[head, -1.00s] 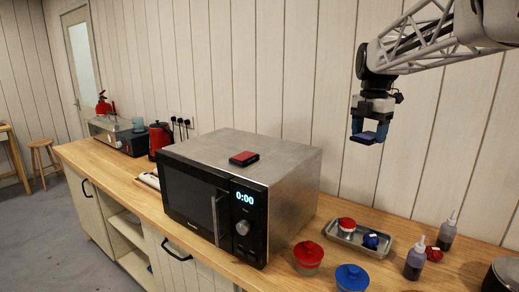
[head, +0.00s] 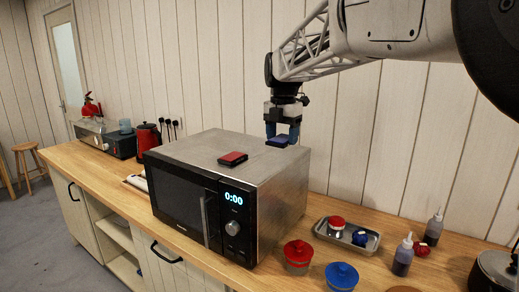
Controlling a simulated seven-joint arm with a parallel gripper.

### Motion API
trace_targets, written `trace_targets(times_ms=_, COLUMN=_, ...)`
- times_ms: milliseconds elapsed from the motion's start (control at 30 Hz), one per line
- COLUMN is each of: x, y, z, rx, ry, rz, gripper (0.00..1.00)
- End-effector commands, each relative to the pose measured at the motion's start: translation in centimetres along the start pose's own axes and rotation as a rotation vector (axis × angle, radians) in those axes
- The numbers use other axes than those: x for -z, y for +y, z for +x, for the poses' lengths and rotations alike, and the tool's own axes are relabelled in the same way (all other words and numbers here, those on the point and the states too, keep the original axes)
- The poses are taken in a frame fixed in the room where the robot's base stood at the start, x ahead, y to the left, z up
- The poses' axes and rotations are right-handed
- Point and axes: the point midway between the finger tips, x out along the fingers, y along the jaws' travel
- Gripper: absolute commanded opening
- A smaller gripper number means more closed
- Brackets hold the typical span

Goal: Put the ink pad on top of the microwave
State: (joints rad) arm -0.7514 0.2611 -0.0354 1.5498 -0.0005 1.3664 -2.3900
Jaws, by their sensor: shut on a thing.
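The microwave (head: 176,205) stands on the wooden counter, its display reading 0:00. A red and black ink pad (head: 233,158) lies flat on its top, towards the front. My gripper (head: 283,138) points down over the right back part of the microwave top. It is shut on a blue ink pad (head: 279,141), held level between the fingers. The pad is at or just above the microwave top; I cannot tell whether it touches.
To the right, a metal tray (head: 322,234) holds a red-lidded jar and a blue item. A red-lidded jar (head: 298,252) and a blue-lidded jar (head: 341,275) stand in front. Dark bottles (head: 403,257) stand further right. A red kettle (head: 147,140) is left of the microwave. The microwave top's left part is clear.

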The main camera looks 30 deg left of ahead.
Motion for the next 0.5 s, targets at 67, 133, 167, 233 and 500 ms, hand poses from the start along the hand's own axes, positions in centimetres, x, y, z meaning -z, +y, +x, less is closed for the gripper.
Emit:
trace_targets(times_ms=67, x=0.1, y=0.0, z=0.9, rx=0.001, ry=0.001, rz=0.0, gripper=0.36)
trace_targets(times_ms=133, x=0.0, y=0.0, z=2.0, rx=0.0, ry=0.0, rz=0.0, gripper=0.36)
trace_targets(times_ms=167, x=0.0, y=0.0, z=2.3, rx=0.0, ry=0.001, rz=0.0, gripper=0.36)
trace_targets(times_ms=233, x=0.0, y=0.0, z=2.9, rx=0.0, ry=0.0, rz=0.0, gripper=0.36)
trace_targets(times_ms=500, x=0.0, y=0.0, z=3.3, rx=-0.001, ry=-0.001, rz=0.0, gripper=0.36)
